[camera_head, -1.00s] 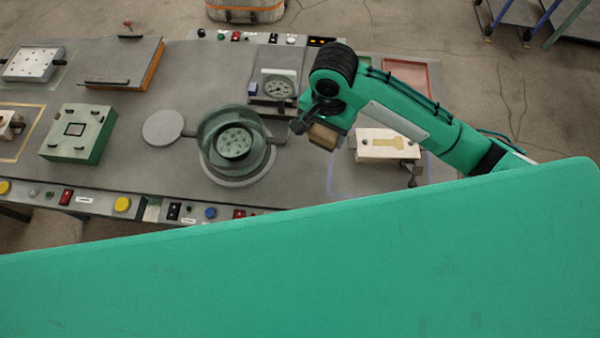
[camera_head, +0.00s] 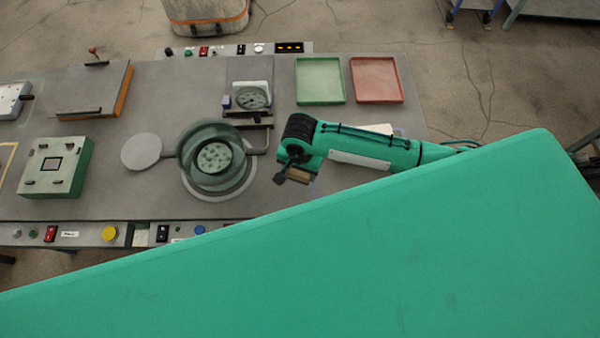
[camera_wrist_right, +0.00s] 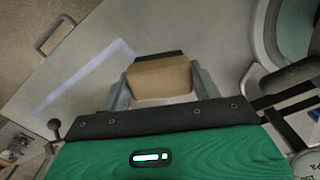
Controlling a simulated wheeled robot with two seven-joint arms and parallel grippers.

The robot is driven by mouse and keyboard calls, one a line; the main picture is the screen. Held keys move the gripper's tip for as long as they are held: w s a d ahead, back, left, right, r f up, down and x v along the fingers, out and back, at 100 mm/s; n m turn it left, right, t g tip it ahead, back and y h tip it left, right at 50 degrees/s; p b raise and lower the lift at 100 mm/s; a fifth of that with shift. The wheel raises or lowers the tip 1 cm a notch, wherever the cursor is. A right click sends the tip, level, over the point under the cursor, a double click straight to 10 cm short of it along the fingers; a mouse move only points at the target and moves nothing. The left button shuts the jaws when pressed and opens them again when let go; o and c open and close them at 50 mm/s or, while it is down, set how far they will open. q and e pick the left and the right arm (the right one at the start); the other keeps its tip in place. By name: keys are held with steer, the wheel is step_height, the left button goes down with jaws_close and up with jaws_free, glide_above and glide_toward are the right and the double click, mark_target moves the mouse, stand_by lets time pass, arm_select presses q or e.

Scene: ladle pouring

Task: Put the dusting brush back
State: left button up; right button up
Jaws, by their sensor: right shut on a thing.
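The dusting brush (camera_wrist_right: 160,78) has a tan wooden block with a dark strip along its far side. My right gripper (camera_wrist_right: 160,90) is shut on it, one finger at each side. In the head view the brush (camera_head: 299,177) shows as a small brown block under my right wrist, above the bench (camera_head: 100,205) and right of the round furnace (camera_head: 240,160). A pale violet outline (camera_wrist_right: 85,78) is marked on the bench top, left of the brush in the wrist view. The gap between brush and bench cannot be judged. My left gripper is out of view.
A green tray (camera_head: 320,80) and a red tray (camera_head: 377,80) lie at the back right. A cream block (camera_head: 380,128) is mostly hidden behind my right arm. A dial gauge (camera_head: 250,97) stands behind the furnace. A bench handle (camera_wrist_right: 50,35) shows in the wrist view.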

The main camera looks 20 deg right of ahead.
mark_target(300, 175)
step_height(300, 175, down, 3)
steer(key=shift+f, duration=0.1)
steer(key=shift+f, duration=0.1)
steer(key=o, duration=1)
steer(key=shift+c, duration=0.2)
step_height(300, 175, up, 12)
steer(key=shift+r+b, duration=0.1)
steer(key=shift+b, duration=0.7)
